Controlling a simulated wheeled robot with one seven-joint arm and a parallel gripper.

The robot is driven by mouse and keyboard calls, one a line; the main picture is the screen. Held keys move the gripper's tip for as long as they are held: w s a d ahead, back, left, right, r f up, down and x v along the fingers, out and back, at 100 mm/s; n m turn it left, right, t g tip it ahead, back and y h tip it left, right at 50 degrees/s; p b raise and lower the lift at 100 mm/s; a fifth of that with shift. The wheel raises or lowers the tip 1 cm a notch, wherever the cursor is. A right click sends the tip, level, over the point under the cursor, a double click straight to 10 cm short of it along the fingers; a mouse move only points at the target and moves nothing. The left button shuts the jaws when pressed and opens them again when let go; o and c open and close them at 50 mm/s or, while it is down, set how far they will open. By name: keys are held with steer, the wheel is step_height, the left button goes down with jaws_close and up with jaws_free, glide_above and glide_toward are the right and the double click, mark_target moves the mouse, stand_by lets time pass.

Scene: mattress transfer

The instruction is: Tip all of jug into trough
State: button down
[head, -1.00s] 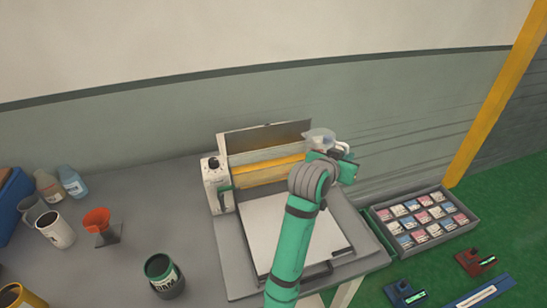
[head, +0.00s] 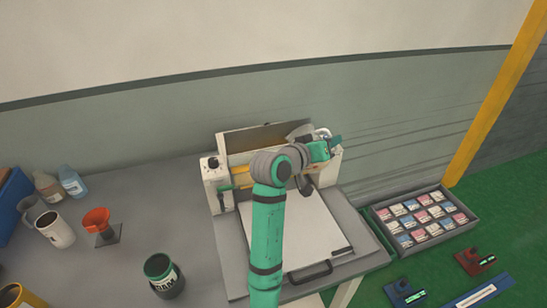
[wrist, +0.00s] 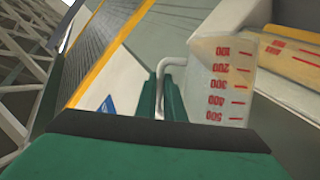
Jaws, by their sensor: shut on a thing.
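The clear jug with red measuring marks (wrist: 222,85) is close up in the wrist view. Its pale handle (wrist: 166,66) sits between the green fingers of my gripper (wrist: 162,98), which are shut on it. In the head view the jug (head: 300,132) is a small greyish shape, tilted, at the right end of the machine's back. My gripper (head: 324,144) is just right of it. The trough is probably along the yellow roller (head: 240,179), mostly hidden by my arm.
The white machine (head: 217,186) stands on the grey bench, with a pale flat bed (head: 310,235) in front. A tray of packets (head: 427,220) lies right.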

mark_target(317, 134)
steer(key=shift+w+a+r, duration=0.15)
steer(key=shift+a+r, duration=0.15)
steer(key=shift+r, duration=0.2)
steer(key=shift+w+a+r+n+h, duration=0.1)
steer(key=shift+a+r+n+h, duration=0.2)
steer(key=shift+n+h, duration=0.3)
steer(key=shift+w+a+n, duration=0.1)
steer(key=shift+a+n, duration=0.15)
steer(key=shift+n, duration=0.05)
steer(key=shift+a+f, duration=0.1)
steer(key=shift+a, duration=0.1)
steer(key=shift+w+a+f+n+t+h, duration=0.2)
steer(key=shift+f+n+t+h, duration=0.1)
steer(key=shift+n, duration=0.4)
steer(key=shift+w+a+r+n+h, duration=0.1)
steer(key=shift+w+a+n+h, duration=0.1)
steer(key=shift+a+n, duration=0.2)
steer(key=shift+w+a+r+n+h, duration=0.1)
steer(key=shift+a+n+h, duration=0.1)
steer(key=shift+a+n, duration=0.15)
steer(key=shift+n, duration=0.25)
steer(key=shift+w+a+n+t, duration=0.2)
steer(key=shift+a+n+t, duration=0.2)
steer(key=shift+a, duration=0.3)
steer(key=shift+h, duration=0.3)
